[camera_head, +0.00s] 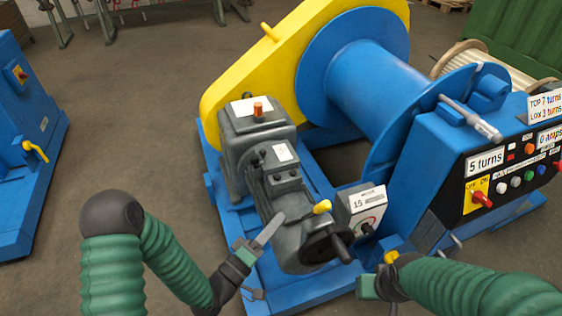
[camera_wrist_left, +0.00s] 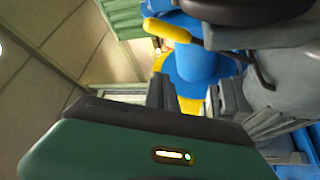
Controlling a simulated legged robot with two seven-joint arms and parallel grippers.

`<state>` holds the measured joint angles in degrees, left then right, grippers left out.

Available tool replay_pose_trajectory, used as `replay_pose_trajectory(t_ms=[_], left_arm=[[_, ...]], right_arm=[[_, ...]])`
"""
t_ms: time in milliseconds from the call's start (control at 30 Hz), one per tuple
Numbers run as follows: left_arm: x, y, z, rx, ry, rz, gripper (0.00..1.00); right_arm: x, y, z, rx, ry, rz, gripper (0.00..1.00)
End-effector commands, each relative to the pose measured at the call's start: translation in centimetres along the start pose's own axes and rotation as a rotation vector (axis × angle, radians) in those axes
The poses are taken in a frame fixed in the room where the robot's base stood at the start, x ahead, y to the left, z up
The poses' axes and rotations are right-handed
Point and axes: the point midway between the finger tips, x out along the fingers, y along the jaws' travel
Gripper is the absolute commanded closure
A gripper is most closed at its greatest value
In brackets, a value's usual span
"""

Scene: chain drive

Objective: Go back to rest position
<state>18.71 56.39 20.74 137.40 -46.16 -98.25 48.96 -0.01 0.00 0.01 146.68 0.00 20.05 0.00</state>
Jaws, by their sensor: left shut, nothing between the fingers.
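My left gripper (camera_head: 271,230) is shut and empty. Its grey fingers point up and right, in front of the grey motor and gearbox unit (camera_head: 258,140) of the winch. A lever with a yellow knob (camera_head: 322,207) is just right of the fingertips in the head view. A yellow-ended lever (camera_wrist_left: 167,28) also shows at the top of the left wrist view. My right gripper (camera_head: 380,280) is low in the head view, near the winch's front edge. Its fingers do not show clearly, so its opening cannot be read.
The blue winch drum (camera_head: 375,85) with its yellow chain guard (camera_head: 245,65) fills the middle. A control box (camera_head: 490,170) with switches stands right, near my right arm. A small box marked 15 (camera_head: 362,208) sits by a black handwheel (camera_head: 325,247). Open floor (camera_head: 130,130) lies left.

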Motion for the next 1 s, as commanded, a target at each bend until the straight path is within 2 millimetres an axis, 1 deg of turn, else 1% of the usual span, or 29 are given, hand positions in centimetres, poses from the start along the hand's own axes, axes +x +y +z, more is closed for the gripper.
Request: replay_pose_trajectory(t_ms=[67, 133, 167, 267, 300, 367, 400, 467, 500, 533, 600, 667, 700, 767, 800, 867, 900, 933, 1000], left_arm=[[0.1, -0.1, 0.0, 0.013, -0.007, -0.011, 1.00], [0.2, -1.0, 0.2, 0.074, -0.041, -0.067, 1.00], [0.3, -1.6, 0.3, 0.120, -0.066, -0.111, 1.00], [-0.3, -5.0, -0.1, 0.339, -0.183, -0.340, 1.00], [-1.2, -6.5, -0.7, 0.438, -0.238, -0.454, 1.00], [-3.3, -8.3, -2.2, 0.566, -0.320, -0.633, 1.00], [-5.0, -9.1, -3.2, 0.628, -0.372, -0.747, 1.00], [-7.8, -9.5, -4.6, 0.690, -0.444, -0.899, 1.00], [-9.6, -9.4, -5.2, 0.714, -0.491, -0.984, 1.00], [-10.9, -9.2, -5.6, 0.722, -0.524, -1.042, 1.00], [-13.7, -8.4, -6.0, 0.721, -0.597, -1.154, 1.00], [-15.9, -7.4, -6.0, 0.704, -0.657, -1.226, 1.00], [-17.2, -6.7, -5.7, 0.686, -0.697, -1.265, 1.00], [-19.1, -5.5, -5.1, 0.650, -0.756, -1.311, 1.00], [-20.2, -4.5, -4.5, 0.623, -0.797, -1.333, 1.00], [-21.8, -3.1, -3.5, 0.577, -0.858, -1.355, 1.00], [-22.0, -1.2, -3.6, 0.558, -0.884, -1.360, 1.00], [-21.6, 0.2, -4.2, 0.559, -0.883, -1.361, 1.00], [-21.1, 2.2, -5.0, 0.559, -0.883, -1.362, 1.00]], right_arm=[[0.0, 0.0, 0.0, 0.000, 0.000, 0.000, 0.62], [0.0, 0.0, 0.0, 0.001, 0.000, 0.000, 0.62], [0.0, 0.0, 0.0, 0.001, 0.000, 0.000, 0.62], [0.0, 0.0, 0.0, 0.001, 0.000, 0.000, 0.62], [0.0, 0.0, 0.0, 0.001, 0.000, 0.000, 0.62], [0.0, 0.0, 0.0, 0.000, 0.000, 0.000, 0.62], [0.0, 0.0, 0.0, 0.000, 0.000, 0.000, 0.62], [0.0, 0.0, 0.0, 0.000, 0.000, 0.000, 0.62], [0.0, 0.0, 0.0, 0.000, 0.000, 0.000, 0.62], [0.0, 0.0, 0.0, 0.000, 0.000, 0.000, 0.62], [0.0, 0.0, 0.0, 0.000, 0.000, 0.000, 0.62], [0.0, 0.0, 0.0, 0.000, 0.000, 0.000, 0.62], [0.0, 0.0, 0.0, 0.000, 0.000, 0.000, 0.62], [0.0, 0.0, 0.0, 0.000, 0.000, 0.000, 0.62], [0.0, 0.0, 0.0, 0.000, 0.000, 0.000, 0.62], [0.0, 0.0, 0.0, 0.000, 0.000, 0.000, 0.62], [-1.5, 0.0, -0.3, 0.000, -0.002, 0.000, 0.62], [-3.2, 0.0, -0.7, 0.000, -0.002, 0.000, 0.62], [-5.4, 0.0, -1.3, 0.000, 0.001, 0.000, 0.62]])
